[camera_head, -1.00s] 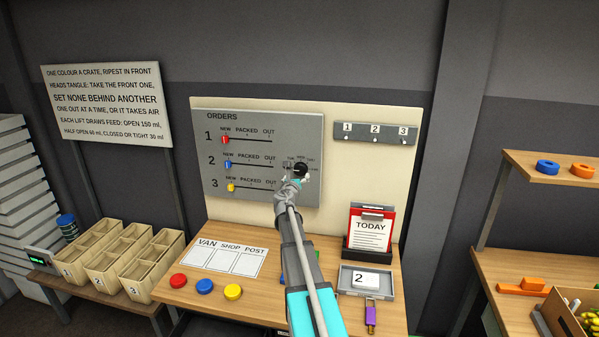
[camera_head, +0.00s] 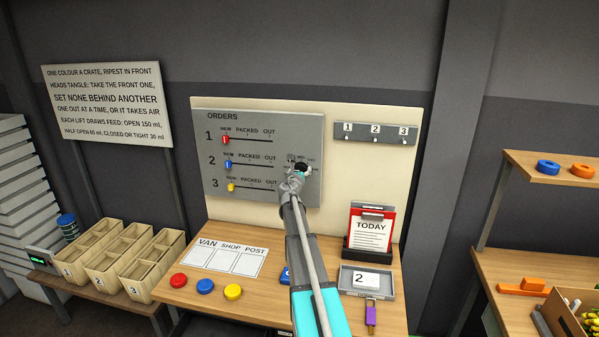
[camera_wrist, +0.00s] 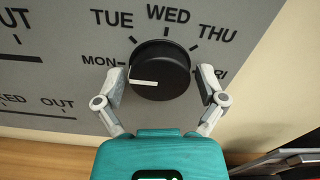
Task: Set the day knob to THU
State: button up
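The black day knob (camera_wrist: 165,65) is in the middle of the wrist view, on the grey orders board (camera_wrist: 50,75). Labels MON, TUE, WED, THU and FRI run around it. Its white pointer line (camera_wrist: 144,82) points left, toward the MON side and slightly below the MON mark. THU (camera_wrist: 216,34) is at the knob's upper right. My gripper (camera_wrist: 162,82) is open, with one finger on each side of the knob. A narrow gap seems to show at each finger; contact is unclear. In the head view my gripper partly covers the knob (camera_head: 301,167).
Order sliders in red (camera_head: 226,139), blue (camera_head: 228,164) and yellow (camera_head: 231,187) sit left of the knob. A TODAY clipboard (camera_head: 371,228) and a grey tray (camera_head: 387,282) stand on the table below, at the right. Coloured discs lie at the table's left.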

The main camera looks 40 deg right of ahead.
jog(key=shift+a, duration=0.1)
jog(key=c, duration=0.7)
